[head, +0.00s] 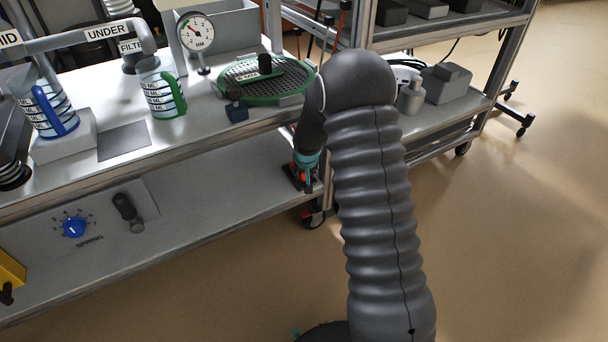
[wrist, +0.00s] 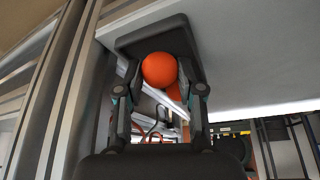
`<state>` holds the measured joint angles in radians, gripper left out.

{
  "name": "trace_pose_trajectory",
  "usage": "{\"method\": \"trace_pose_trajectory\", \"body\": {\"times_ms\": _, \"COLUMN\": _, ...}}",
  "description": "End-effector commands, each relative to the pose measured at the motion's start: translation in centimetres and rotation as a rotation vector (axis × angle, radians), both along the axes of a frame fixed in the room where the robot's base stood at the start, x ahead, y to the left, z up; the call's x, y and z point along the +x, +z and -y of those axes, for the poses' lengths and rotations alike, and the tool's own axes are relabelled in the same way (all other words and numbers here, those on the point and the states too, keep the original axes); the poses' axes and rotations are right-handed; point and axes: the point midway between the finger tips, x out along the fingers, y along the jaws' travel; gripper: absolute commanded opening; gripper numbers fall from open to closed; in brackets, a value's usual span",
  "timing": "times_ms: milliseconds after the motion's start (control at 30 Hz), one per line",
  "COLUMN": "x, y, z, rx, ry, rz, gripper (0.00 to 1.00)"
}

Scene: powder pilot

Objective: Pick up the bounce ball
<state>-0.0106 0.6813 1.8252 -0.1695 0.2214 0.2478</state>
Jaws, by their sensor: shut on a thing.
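The bounce ball (wrist: 160,69) is a plain orange ball, seen in the wrist view between the two fingers of my gripper (wrist: 159,80). The fingers touch it on both sides and are shut on it. A dark square holder (wrist: 125,40) with rounded corners lies right behind the ball; I cannot tell whether the ball still touches it. In the head view my gripper (head: 306,172) is at the right end of the lower shelf, partly hidden by my arm. Only small orange patches show there.
The lower shelf (head: 200,215) is mostly clear, with a spring dial (head: 75,227) at left. The upper table's edge is above my gripper. A green-rimmed sieve (head: 262,98) and a gauge (head: 197,33) stand on top. A wheeled rack (head: 440,130) stands behind my arm; floor is open at right.

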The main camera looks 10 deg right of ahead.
Motion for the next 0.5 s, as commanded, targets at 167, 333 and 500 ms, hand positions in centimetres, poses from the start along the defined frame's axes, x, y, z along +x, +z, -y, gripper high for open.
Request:
{"method": "trace_pose_trajectory", "body": {"times_ms": 167, "x": 0.1, "y": 2.4, "z": -0.1, "rx": 0.0, "ry": 0.001, "rz": 0.005, "gripper": 0.11}}
{"method": "trace_pose_trajectory", "body": {"times_ms": 333, "x": -1.4, "y": 4.6, "z": 0.7, "rx": 0.0, "ry": -0.001, "rz": 0.002, "gripper": 0.11}}
{"method": "trace_pose_trajectory", "body": {"times_ms": 500, "x": -4.2, "y": 6.5, "z": 2.1, "rx": 0.0, "ry": -0.001, "rz": 0.003, "gripper": 0.11}}
